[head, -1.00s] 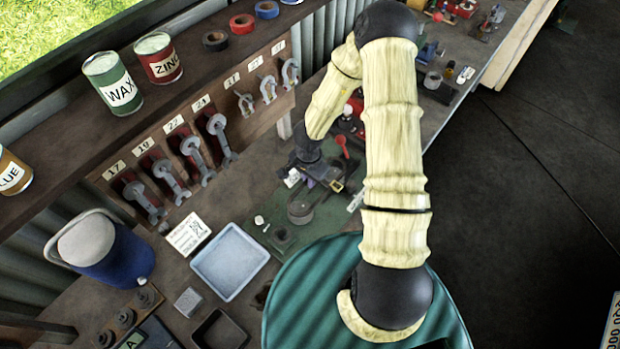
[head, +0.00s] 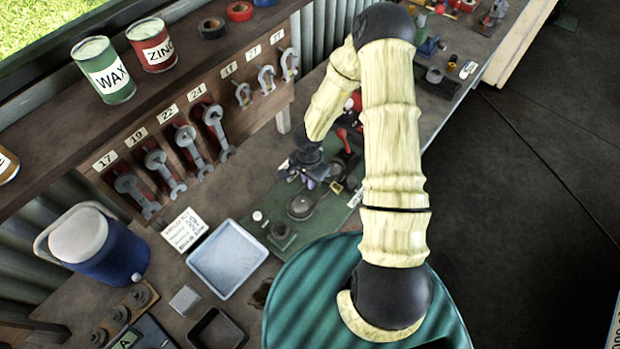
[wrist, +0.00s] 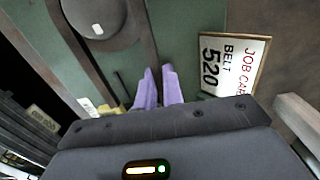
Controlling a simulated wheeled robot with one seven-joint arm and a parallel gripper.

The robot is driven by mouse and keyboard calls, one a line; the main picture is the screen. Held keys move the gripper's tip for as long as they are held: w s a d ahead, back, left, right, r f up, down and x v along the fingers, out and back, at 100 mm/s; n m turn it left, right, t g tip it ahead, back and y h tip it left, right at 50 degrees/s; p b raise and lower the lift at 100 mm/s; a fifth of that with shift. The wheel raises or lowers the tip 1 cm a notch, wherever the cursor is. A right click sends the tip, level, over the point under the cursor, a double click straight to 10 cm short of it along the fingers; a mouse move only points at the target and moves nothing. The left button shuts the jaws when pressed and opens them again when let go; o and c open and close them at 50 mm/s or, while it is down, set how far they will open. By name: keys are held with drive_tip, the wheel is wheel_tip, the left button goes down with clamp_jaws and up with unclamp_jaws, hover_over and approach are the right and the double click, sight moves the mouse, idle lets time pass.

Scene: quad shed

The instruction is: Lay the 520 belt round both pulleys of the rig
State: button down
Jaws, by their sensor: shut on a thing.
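My gripper (wrist: 158,88), with purple fingertips, is low over the green plate of the rig (head: 283,222). Its tips are close together on the dark 520 belt (wrist: 147,45); the exact grip spot is hidden between them. A dark round pulley (wrist: 97,14) is at the top left of the wrist view, with belt strands at both sides running towards my fingers. That pulley also shows in the head view (head: 302,206), just below my gripper (head: 310,182). The second pulley is mostly hidden by my gripper and arm, so I cannot tell whether the belt touches it.
A job card reading "BELT 520" (wrist: 232,65) stands right of my fingers. A red-knobbed lever (head: 342,134) rises behind my gripper. A blue-grey tray (head: 228,259) and blue jug (head: 100,250) are at the left. Hanging wrenches (head: 165,172) line the back board.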

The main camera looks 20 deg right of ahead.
drive_tip(key=c, duration=1.5)
unclamp_jaws()
drive_tip(key=shift+o, duration=0.2)
drive_tip(key=shift+r, duration=0.1)
wheel_tip(320, 180, up, 17)
drive_tip(key=p, duration=0.3)
drive_tip(key=shift+r+p, duration=0.15)
drive_tip(key=shift+p, duration=0.25)
